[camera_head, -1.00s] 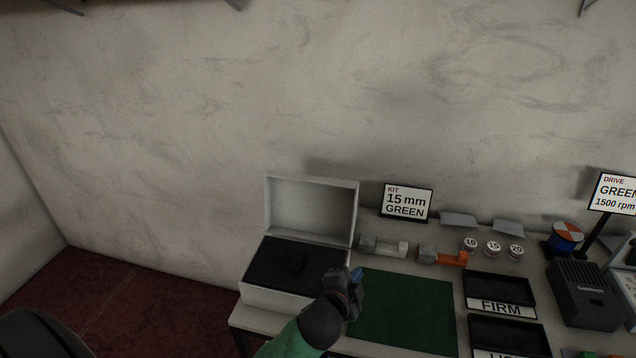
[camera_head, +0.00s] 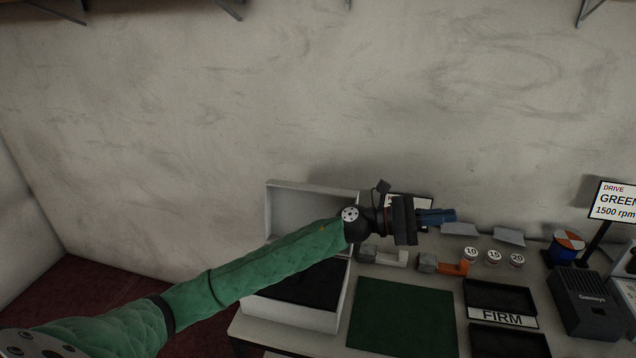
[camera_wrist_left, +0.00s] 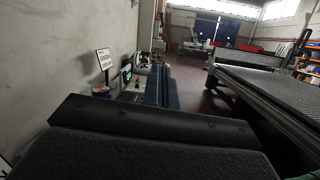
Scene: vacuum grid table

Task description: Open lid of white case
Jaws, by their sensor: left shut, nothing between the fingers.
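The white case (camera_head: 290,314) stands at the left end of the table in the head view. Its lid (camera_head: 300,205) is raised upright at the back, and black foam shows inside. My left arm crosses in front of the case and hides part of the lid and the opening. My left gripper (camera_head: 440,216) is up to the right of the lid, apart from it. It points right, with its blue fingers shut and empty. In the left wrist view the fingers (camera_wrist_left: 163,87) show together. My right gripper is not in view.
The green mat (camera_head: 405,315) lies right of the case. Behind it are a grey-and-white tool (camera_head: 385,256) and an orange one (camera_head: 450,267). Several numbered jars (camera_head: 494,256), black trays (camera_head: 500,297) and a dark device (camera_head: 585,295) stand further right. The kit sign is mostly hidden by my gripper.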

